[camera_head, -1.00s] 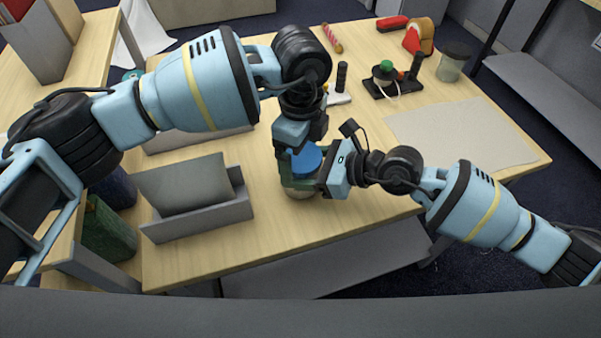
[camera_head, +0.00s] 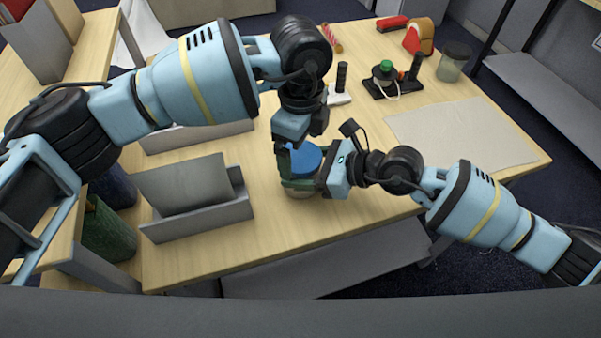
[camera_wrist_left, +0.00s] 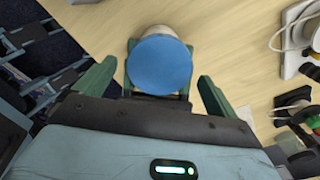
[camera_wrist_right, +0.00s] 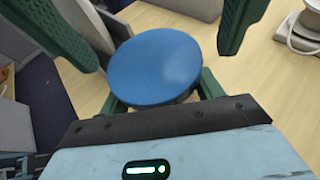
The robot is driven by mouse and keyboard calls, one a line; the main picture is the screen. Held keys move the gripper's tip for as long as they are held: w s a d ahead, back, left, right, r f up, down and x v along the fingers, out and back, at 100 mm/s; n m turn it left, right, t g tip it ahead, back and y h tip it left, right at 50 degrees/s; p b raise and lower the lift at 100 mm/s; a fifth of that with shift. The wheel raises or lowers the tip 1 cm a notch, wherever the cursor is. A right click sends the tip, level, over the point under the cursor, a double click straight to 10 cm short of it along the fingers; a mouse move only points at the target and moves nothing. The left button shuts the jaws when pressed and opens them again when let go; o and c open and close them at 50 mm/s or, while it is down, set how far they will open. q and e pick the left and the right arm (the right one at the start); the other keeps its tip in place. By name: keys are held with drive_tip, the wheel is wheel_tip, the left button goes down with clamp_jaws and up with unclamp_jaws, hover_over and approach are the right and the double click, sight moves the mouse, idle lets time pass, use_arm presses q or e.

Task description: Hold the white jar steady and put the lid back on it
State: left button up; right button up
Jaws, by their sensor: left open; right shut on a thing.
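The white jar (camera_head: 301,194) stands near the front edge of the table, mostly hidden by the lid and green fingers. The blue lid (camera_head: 304,160) lies over its top and looks about level; whether it is fully seated I cannot tell. My right gripper (camera_head: 303,183) is shut around the jar below the lid. My left gripper (camera_head: 288,152) is above the lid, with its fingers apart. In the left wrist view, the lid (camera_wrist_left: 159,66) lies between the spread fingers, clear of both. In the right wrist view, the lid (camera_wrist_right: 155,67) is free of my left fingers.
A grey file holder (camera_head: 200,218) stands left of the jar. At the back are a black-based device with a green knob (camera_head: 386,66), a glass jar (camera_head: 453,62) and a red stapler (camera_head: 392,23). A pale cloth (camera_head: 465,135) lies on the right.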

use_arm(q)
drive_tip(key=shift+r, duration=1.65)
drive_tip(key=shift+o, duration=0.4)
drive_tip(key=shift+r, duration=0.1)
wheel_tip(320, 180, up, 12)
use_arm(e)
drive_tip(key=o, duration=2)
drive_tip(key=shift+c, duration=0.2)
drive_tip(key=v, duration=0.7)
use_arm(q)
drive_tip(key=shift+f, duration=0.8)
use_arm(e)
drive_tip(key=shift+s+d+r, duration=0.15)
drive_tip(key=shift+d+r, duration=0.05)
drive_tip(key=shift+d, duration=0.15)
